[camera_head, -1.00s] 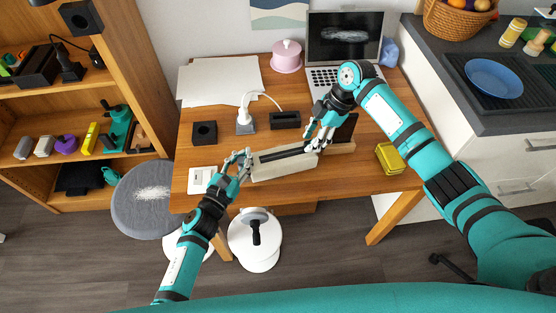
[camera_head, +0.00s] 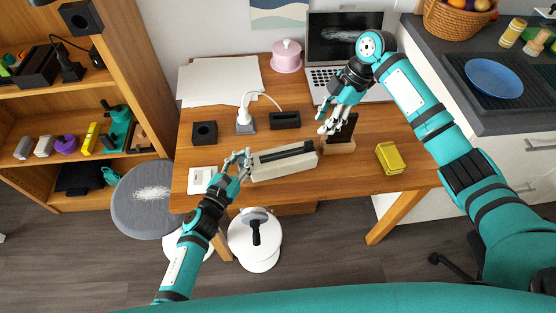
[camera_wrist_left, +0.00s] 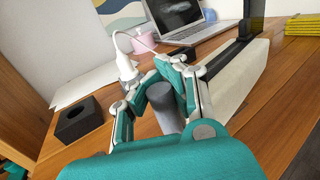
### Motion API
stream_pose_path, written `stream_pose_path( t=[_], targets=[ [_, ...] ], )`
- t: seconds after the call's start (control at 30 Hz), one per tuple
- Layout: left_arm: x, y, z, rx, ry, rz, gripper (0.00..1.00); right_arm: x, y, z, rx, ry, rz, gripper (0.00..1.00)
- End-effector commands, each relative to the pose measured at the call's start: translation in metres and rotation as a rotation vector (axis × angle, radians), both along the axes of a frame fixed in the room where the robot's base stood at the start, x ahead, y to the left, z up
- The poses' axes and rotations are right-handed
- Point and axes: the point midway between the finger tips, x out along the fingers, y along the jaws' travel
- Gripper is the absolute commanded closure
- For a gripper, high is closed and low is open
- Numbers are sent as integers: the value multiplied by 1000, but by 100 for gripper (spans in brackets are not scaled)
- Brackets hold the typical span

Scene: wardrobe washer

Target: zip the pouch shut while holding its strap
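The pouch (camera_head: 284,167) is a long off-white block on the table, with a black strip (camera_head: 288,155) along its top. It also shows at the right in the left wrist view (camera_wrist_left: 238,84). My left gripper (camera_head: 243,160) is at the pouch's left end. In the left wrist view its fingers (camera_wrist_left: 163,82) are closed around a grey rounded piece (camera_wrist_left: 165,108), which looks like the strap; its far end is partly hidden by the fingers. My right gripper (camera_head: 327,122) is open and empty, above and right of the pouch's right end, apart from it.
A dark upright panel on a wooden stand (camera_head: 341,147) is just right of the pouch. Yellow blocks (camera_head: 390,158) lie further right. A laptop (camera_head: 343,50), a white plug (camera_head: 244,116) and black holders (camera_head: 285,120) stand behind. The table front right of the pouch is clear.

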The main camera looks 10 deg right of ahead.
Motion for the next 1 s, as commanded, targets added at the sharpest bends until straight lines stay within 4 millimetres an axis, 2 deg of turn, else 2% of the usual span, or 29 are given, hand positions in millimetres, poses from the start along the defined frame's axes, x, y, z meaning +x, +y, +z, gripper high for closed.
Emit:
stream_pose_path(
  t=[0.57,0.67,1.0],
  targets=[
    [0,0,0,-1,-1,0,100,1,-3,7,-1,-2,-1,65],
    [0,0,0,-1,-1,0,100,2,-7,18,-2,-3,-1,65],
    [0,0,0,-1,-1,0,100,7,-34,83,0,-4,-2,65]
  ],
)
